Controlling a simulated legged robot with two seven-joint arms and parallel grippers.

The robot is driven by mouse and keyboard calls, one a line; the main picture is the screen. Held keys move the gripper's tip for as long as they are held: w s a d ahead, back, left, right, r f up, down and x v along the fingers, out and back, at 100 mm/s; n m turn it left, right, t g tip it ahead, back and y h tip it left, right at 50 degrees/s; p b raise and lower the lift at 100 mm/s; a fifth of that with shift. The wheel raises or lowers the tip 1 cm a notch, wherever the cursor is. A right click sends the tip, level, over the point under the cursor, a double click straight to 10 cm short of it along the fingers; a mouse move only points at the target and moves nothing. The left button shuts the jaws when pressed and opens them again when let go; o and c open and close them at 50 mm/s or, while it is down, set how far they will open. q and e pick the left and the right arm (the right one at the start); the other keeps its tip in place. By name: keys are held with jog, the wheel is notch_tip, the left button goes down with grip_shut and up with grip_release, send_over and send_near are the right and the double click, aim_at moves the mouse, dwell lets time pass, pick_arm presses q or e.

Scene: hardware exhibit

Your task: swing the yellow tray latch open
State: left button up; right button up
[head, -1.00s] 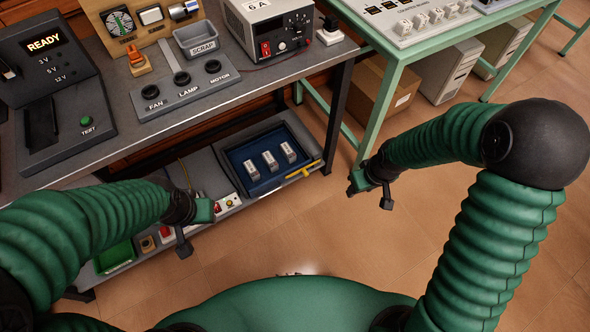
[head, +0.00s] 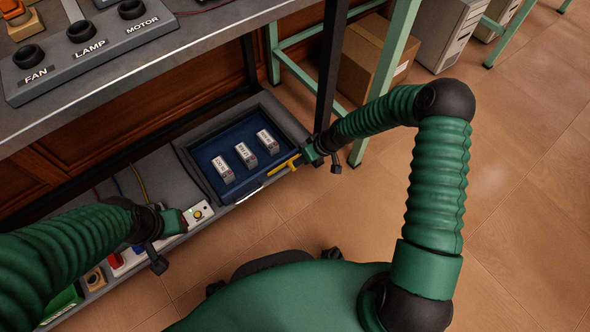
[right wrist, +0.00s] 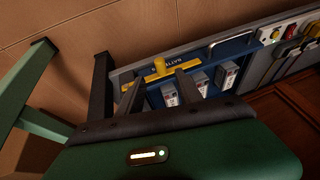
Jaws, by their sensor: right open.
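The yellow tray latch (head: 283,165) sticks out at the front right edge of a blue tray (head: 200,158) on the low shelf. My right gripper (head: 322,158) is just right of the latch. The right gripper is open and holds nothing; contact with the latch cannot be told. My left gripper (head: 166,242) hangs over the shelf's left part, away from the tray; its finger gap is unclear.
Several small labelled blocks (head: 245,155) stand in the tray. The workbench with a knob panel (head: 85,50) overhangs the shelf. A green table leg (head: 385,85) and cardboard box (head: 368,60) stand right. The front floor is clear.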

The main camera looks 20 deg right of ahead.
jog(key=b+x, duration=0.4)
jog(key=x, duration=0.4)
jog(key=shift+f, duration=0.15)
grip_shut()
jog(key=shift+d, duration=0.1)
dwell(0.9)
